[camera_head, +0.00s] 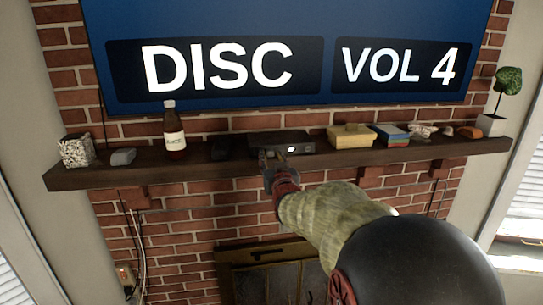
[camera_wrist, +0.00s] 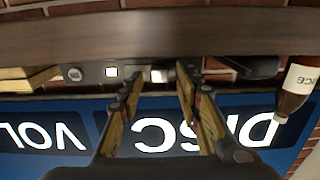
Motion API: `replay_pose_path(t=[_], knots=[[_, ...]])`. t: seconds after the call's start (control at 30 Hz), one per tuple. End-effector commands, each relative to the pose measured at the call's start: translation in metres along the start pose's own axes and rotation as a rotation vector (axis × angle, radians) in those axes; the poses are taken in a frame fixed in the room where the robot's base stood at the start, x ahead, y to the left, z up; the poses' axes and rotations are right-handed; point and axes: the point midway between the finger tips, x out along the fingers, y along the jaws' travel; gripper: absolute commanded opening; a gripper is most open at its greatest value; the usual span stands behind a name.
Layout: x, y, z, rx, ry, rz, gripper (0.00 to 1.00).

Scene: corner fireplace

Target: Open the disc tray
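The disc player (camera_head: 296,136) is a flat dark box on the mantel shelf, with a small lit square on its front. In the wrist view, which is upside down, its dark front (camera_wrist: 94,72) shows a round knob, the lit square and a pale patch between my fingers. I see no tray sticking out; part of the front is hidden by my fingers. My gripper (camera_head: 271,157) is at the left part of the player's front. In the wrist view my gripper (camera_wrist: 160,78) has its two fingers apart with nothing held. I cannot tell whether they touch the player.
The shelf (camera_head: 220,170) also bears a brown bottle (camera_head: 175,137), a dark object (camera_head: 221,148) left of the player, a yellowish box (camera_head: 350,136) and a stack of coloured cases (camera_head: 389,134) to its right. A large screen (camera_head: 215,25) hangs above. Open air lies before the shelf.

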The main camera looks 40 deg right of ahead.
Motion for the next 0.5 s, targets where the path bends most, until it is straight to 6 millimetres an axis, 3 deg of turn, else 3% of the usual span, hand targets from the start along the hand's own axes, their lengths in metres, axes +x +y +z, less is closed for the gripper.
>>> replay_pose_path(t=[0.4, 0.5], knots=[[0.0081, 0.0001, 0.0004, 0.0, 0.0, 0.0, 0.34], [0.0081, 0.0001, 0.0004, 0.0, 0.0, 0.0, 0.29]])
